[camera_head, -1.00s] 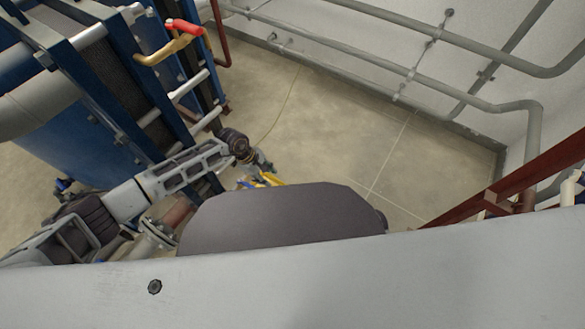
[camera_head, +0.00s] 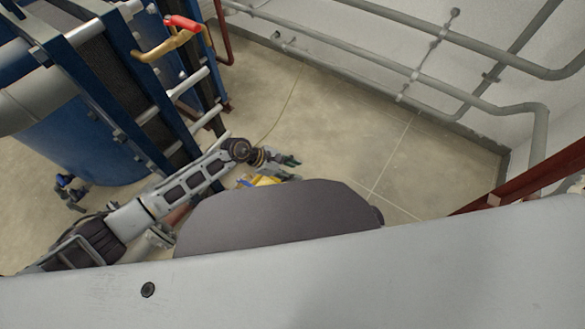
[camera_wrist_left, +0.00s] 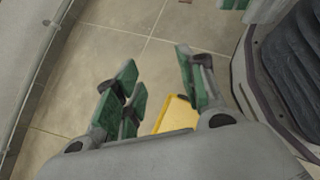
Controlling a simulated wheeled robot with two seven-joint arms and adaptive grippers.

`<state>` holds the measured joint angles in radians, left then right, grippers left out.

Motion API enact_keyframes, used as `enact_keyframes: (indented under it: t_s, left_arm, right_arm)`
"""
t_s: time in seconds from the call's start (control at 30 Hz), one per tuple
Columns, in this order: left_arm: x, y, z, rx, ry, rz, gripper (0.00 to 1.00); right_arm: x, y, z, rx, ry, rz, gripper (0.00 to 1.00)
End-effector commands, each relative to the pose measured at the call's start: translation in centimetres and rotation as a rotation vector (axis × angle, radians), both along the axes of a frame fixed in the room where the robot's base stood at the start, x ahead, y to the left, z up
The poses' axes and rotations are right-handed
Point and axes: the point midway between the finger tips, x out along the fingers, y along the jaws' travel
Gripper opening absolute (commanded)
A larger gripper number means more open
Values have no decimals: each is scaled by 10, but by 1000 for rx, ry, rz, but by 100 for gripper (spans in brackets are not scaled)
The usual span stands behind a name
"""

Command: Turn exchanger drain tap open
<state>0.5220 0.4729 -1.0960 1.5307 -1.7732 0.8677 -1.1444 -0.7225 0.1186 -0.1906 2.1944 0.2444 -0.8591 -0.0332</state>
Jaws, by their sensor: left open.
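A brass tap (camera_head: 166,46) with a red handle (camera_head: 183,23) sticks out beside the blue plate exchanger (camera_head: 112,95) at the upper left of the head view. I cannot tell whether it is the drain tap. My left gripper (camera_head: 288,168) is open, well below and right of the tap and apart from it. In the left wrist view the gripper (camera_wrist_left: 158,74) has its green-padded fingers spread, with nothing held. A yellow thing (camera_wrist_left: 177,115) shows beyond and between the fingers; it also shows beside the gripper in the head view (camera_head: 262,180), partly hidden.
Grey pipes (camera_head: 380,62) run along the wall. A red beam (camera_head: 520,180) crosses at the right. The tiled floor (camera_head: 340,120) between is clear. A green pad on a grey part (camera_wrist_left: 236,4), perhaps my right gripper, is cut off at the wrist view's top edge.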

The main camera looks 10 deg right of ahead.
Motion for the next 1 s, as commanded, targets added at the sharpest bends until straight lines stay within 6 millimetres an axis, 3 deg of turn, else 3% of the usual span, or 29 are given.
enact_keyframes:
  t_s: [0.47,0.8,1.0]
  left_arm:
    - [-1,-8,6,-38,19,27,40]
    - [-1,-7,6,-38,20,32,0]
    - [1,1,-2,-49,33,90,0]
  right_arm:
    - [0,0,0,0,0,0,27]
    - [0,0,0,-2,2,1,27]
    - [0,-2,1,-15,18,8,27]
